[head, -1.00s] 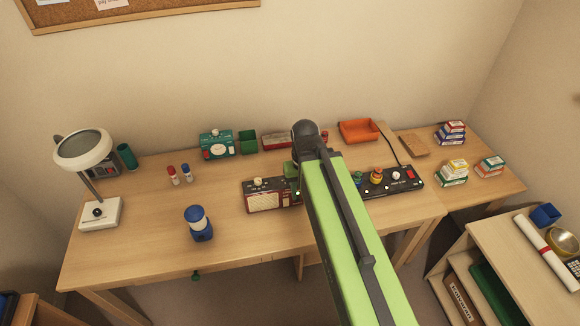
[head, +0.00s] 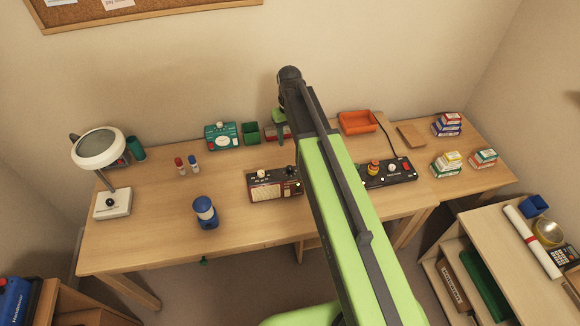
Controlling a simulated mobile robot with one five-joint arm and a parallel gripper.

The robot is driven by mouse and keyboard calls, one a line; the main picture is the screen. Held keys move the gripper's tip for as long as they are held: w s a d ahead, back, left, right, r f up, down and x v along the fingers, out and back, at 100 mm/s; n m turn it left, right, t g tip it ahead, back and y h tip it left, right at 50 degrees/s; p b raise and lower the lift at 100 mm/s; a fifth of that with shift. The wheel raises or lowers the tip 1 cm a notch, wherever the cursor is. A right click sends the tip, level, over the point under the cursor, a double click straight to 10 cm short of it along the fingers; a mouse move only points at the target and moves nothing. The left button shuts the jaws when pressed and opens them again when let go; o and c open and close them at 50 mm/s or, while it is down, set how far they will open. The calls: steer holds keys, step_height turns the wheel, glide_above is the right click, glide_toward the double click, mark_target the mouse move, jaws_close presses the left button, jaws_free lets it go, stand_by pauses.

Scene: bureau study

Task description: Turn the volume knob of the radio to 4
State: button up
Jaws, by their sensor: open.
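The radio (head: 265,193), a dark red box with a cream grille, stands on the desk left of my arm. A cream knob (head: 261,175) shows on its top left and a dark knob (head: 291,170) on its top right. I cannot tell which is the volume knob or read any marks. My gripper (head: 281,132) is open, above and behind the radio in the picture and apart from it. Its green end is partly hidden by my arm.
A black power strip-like panel (head: 400,172) with coloured knobs lies right of my arm. A blue-and-white lantern (head: 205,213) stands front left.

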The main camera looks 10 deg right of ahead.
mark_target(290, 168)
step_height(290, 168, down, 16)
steer(key=b, duration=1.5)
steer(key=shift+r, duration=0.1)
jaws_close()
